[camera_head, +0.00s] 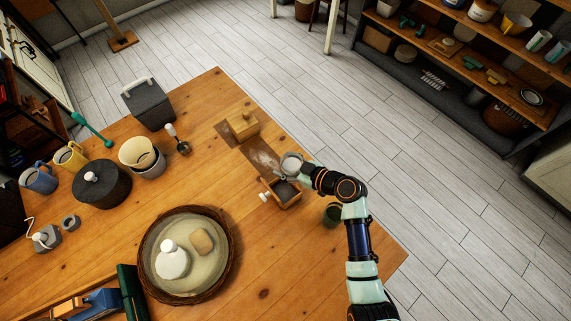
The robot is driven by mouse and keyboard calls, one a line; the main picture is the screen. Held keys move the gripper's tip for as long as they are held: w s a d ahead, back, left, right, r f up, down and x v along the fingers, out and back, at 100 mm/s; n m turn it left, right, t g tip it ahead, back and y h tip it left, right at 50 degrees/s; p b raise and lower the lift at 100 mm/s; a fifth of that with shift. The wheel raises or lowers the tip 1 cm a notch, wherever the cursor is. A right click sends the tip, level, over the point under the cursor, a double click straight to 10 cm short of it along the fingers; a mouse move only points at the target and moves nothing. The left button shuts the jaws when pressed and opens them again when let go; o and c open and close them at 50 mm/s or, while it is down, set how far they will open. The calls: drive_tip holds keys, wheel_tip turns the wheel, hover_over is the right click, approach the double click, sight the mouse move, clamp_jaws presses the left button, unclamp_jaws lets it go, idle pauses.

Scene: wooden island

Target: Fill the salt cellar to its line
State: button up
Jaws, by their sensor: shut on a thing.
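A small open wooden box (291,203), which looks like the salt cellar, stands on the table right of centre. Its inside looks dark grey; its line and fill level are too small to make out. A small white knob or spout (264,197) shows at its left side. My gripper (301,172) is just above the box's far edge, shut on a round grey cup-like vessel (291,162). The fingers are mostly hidden, and I cannot tell whether the vessel is tilted or what is in it. White grains (262,157) lie on a dark brown strip (249,149) behind the box.
A wooden lidded piece (242,125) sits at the strip's far end. A dark green cup (332,214) stands close beside my arm. The front-right wood is clear.

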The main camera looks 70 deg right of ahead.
sight(295, 164)
drive_tip(key=shift+s+d+f+n+g+h+b, duration=0.25)
drive_tip(key=shift+d+f+n+h+b, duration=0.15)
drive_tip(key=shift+f+n, duration=0.15)
drive_tip(key=shift+s+d+f+n+g+h+b, duration=0.1)
drive_tip(key=shift+d+f+n+g+h+b, duration=0.15)
drive_tip(key=shift+d+f+n+h+b, duration=0.25)
drive_tip(key=shift+s+d+n+g+h, duration=0.15)
drive_tip(key=shift+n+h, duration=0.2)
drive_tip(key=shift+n, duration=0.2)
drive_tip(key=shift+d+n+g+h, duration=0.1)
drive_tip(key=shift+n+g+h, duration=0.05)
drive_tip(key=shift+n+h, duration=0.3)
drive_tip(key=shift+f, duration=0.15)
drive_tip(key=shift+s+d+n+b, duration=0.15)
drive_tip(key=shift+n+b, duration=0.4)
drive_tip(key=shift+b, duration=0.55)
drive_tip(key=shift+h, duration=0.3)
drive_tip(key=shift+d+n+b, duration=0.1)
drive_tip(key=shift+n+b, duration=0.2)
drive_tip(key=shift+b, duration=0.2)
drive_tip(key=shift+f, duration=0.15)
drive_tip(key=shift+h+b, duration=0.3)
drive_tip(key=shift+b, duration=0.2)
